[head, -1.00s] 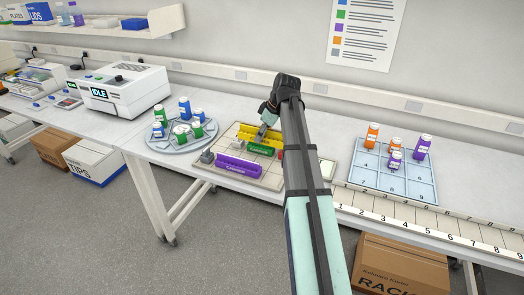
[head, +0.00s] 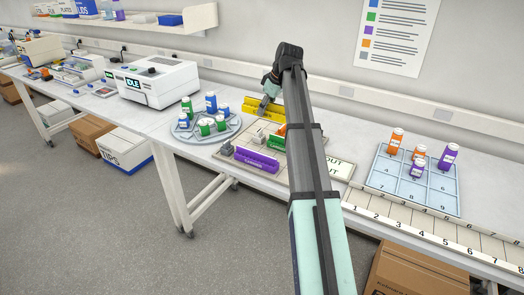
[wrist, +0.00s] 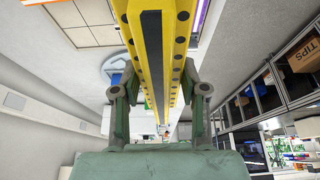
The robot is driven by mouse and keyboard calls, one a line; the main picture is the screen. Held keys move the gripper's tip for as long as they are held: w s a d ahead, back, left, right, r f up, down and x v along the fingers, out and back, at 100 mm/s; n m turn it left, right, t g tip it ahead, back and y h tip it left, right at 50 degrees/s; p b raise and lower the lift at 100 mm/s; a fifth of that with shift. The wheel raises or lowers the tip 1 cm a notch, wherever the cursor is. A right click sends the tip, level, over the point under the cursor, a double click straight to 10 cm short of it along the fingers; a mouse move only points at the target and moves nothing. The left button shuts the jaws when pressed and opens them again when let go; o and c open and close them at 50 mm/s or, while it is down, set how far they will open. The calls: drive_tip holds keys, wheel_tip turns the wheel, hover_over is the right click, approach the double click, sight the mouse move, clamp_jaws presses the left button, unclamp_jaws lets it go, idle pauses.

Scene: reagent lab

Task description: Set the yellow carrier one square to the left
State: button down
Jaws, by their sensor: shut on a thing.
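The yellow carrier (head: 264,112) is a long bar with a row of dark holes. My gripper (head: 267,101) is shut on it and holds it raised, near the back edge of the gridded board (head: 240,137). In the wrist view the yellow carrier (wrist: 154,50) runs lengthwise between the two fingers of my gripper (wrist: 158,90). A purple carrier (head: 257,160) sits at the front of the board. A green carrier (head: 277,144) lies behind it, partly hidden by my arm, with an orange piece (head: 282,130) beside it.
A round rack (head: 183,132) of blue and green bottles stands close to the board's left. A white machine (head: 158,84) is farther left. A blue numbered tray (head: 382,175) with orange and purple bottles and a numbered strip (head: 400,222) lie to the right.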

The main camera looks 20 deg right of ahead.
wheel_tip(320, 180, down, 18)
drive_tip(key=p, duration=0.3)
drive_tip(key=shift+r, duration=0.1)
drive_tip(key=shift+f, duration=0.2)
drive_tip(key=c, duration=0.6)
unclamp_jaws()
drive_tip(key=b+v, duration=0.2)
drive_tip(key=v, duration=1)
drive_tip(key=shift+s+r, duration=0.1)
drive_tip(key=shift+r, duration=0.1)
